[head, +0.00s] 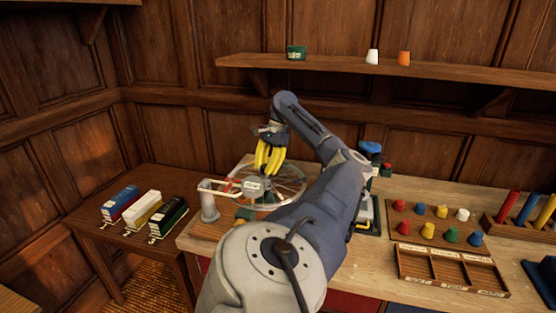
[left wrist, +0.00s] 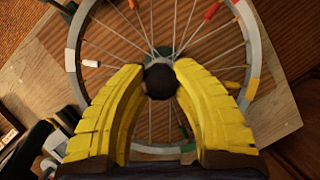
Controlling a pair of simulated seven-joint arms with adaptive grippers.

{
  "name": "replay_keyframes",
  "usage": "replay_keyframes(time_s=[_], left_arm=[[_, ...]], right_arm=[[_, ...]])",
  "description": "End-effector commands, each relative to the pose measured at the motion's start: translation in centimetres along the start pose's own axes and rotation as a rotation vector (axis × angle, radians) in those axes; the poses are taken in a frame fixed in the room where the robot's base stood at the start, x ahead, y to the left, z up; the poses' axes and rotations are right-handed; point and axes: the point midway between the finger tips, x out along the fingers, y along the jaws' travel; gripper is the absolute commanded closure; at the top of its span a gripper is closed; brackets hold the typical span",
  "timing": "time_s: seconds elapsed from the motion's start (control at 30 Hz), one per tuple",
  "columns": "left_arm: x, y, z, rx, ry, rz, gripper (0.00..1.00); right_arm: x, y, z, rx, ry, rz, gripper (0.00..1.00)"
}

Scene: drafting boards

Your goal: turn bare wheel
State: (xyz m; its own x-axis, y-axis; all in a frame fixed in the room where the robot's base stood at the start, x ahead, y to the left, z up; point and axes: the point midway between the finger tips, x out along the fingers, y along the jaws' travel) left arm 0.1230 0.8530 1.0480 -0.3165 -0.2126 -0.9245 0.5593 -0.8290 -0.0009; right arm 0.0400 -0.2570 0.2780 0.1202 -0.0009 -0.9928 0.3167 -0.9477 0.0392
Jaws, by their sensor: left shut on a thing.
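The spoked wheel (head: 292,194) lies flat at the left end of the workbench. In the left wrist view its pale rim (left wrist: 73,57) has coloured segments, with small red, white and green pieces on the spokes. A round black knob (left wrist: 160,82) is at the hub. My left gripper (head: 266,172) points down over the wheel's middle. Its yellow fingers (left wrist: 160,72) are shut on the black knob, one on each side. My left forearm hides part of the wheel and bench in the head view. My right gripper is not seen.
A grey post (head: 209,207) with an arm stands at the wheel's left. Three labelled boxes (head: 145,213) stand on a side table. Coloured pegs (head: 441,211) and a divided wooden tray (head: 450,270) lie to the right. A shelf (head: 450,74) hangs above.

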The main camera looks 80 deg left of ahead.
Motion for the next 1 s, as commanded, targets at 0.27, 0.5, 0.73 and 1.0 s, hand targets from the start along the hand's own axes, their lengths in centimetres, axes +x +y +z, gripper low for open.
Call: replay_keyframes(time_s=[0.27,0.5,0.73,1.0], left_arm=[[0.22,-0.15,0.34,-0.158,-0.007,0.066,1.00],[0.25,-0.08,0.31,-0.227,-0.008,0.095,1.00],[0.26,-0.06,0.32,-0.249,-0.009,0.104,1.00],[0.26,-0.06,0.34,-0.250,-0.010,0.104,1.00]], right_arm=[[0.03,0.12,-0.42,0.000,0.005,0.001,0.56],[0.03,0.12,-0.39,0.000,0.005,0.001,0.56],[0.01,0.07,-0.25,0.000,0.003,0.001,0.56],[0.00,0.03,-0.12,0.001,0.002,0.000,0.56]])
